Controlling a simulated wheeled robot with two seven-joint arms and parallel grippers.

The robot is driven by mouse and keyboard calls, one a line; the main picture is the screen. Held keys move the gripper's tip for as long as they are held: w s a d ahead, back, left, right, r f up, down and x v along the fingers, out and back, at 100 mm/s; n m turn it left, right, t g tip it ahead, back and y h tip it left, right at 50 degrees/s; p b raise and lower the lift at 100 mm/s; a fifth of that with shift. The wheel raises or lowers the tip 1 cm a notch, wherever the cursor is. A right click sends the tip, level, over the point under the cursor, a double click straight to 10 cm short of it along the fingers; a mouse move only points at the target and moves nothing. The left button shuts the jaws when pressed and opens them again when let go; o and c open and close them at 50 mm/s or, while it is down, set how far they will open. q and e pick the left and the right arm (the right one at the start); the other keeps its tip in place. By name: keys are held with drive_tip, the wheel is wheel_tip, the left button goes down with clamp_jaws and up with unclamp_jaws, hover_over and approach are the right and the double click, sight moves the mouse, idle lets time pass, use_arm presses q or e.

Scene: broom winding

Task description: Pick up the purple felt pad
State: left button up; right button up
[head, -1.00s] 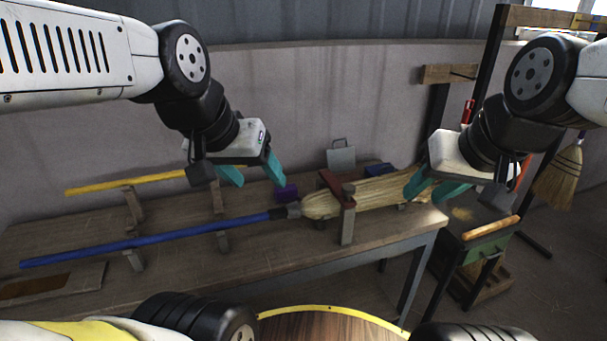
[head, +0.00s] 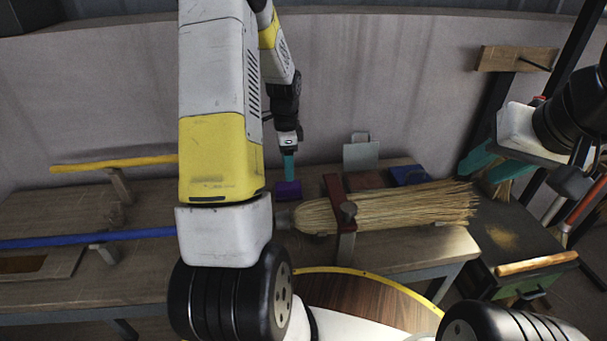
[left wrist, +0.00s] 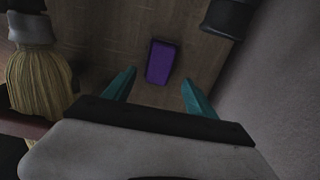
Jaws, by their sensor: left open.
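The purple felt pad (head: 288,190) lies on the wooden bench towards the back wall, left of the broom head. In the left wrist view the pad (left wrist: 161,62) is a purple block in line with the gap between my teal fingers. My left gripper (head: 289,167) is just above the pad in the head view, fingers pointing down. It is open and empty, with a finger on each side of the gap in the left wrist view (left wrist: 158,88). Whether a finger touches the pad, I cannot tell. My right gripper (head: 488,166) is open and empty, away at the right.
A blue handle (head: 90,239) and a yellow handle (head: 112,163) rest at left. The wall (head: 390,90) is close behind.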

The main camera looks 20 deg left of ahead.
sight(288, 185)
use_arm(q)
wheel_tip(288, 185, down, 8)
drive_tip(key=shift+f, duration=0.25)
clamp_jaws()
idle(0.4)
